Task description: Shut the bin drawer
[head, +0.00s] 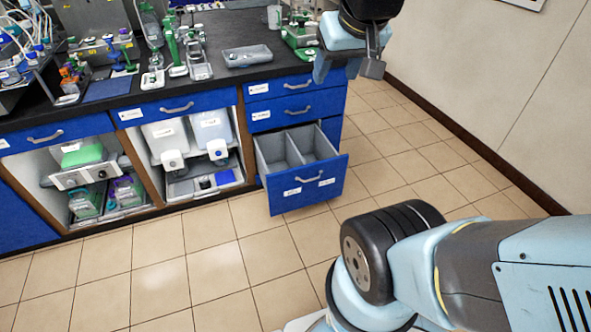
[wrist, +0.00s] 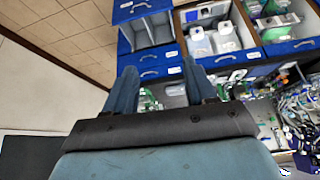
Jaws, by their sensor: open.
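The bin drawer (head: 306,193) is a blue-fronted drawer at the bottom right of the bench. It stands pulled out, with its grey divided inside empty and a metal handle on its front. It also shows in the wrist view (wrist: 135,10), upside down near the top edge. My gripper (head: 347,64) is raised at the top of the head view, up and to the right of the drawer and apart from it. Its two fingers are spread with nothing between them in the wrist view (wrist: 161,88).
Two shut blue drawers (head: 295,98) sit above the bin drawer. Open cubbies (head: 190,150) with white containers stand to its left. The black benchtop (head: 225,80) carries lab gear and a grey tray (head: 247,56). Tiled floor (head: 215,260) is clear in front; a wall (head: 480,70) stands right.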

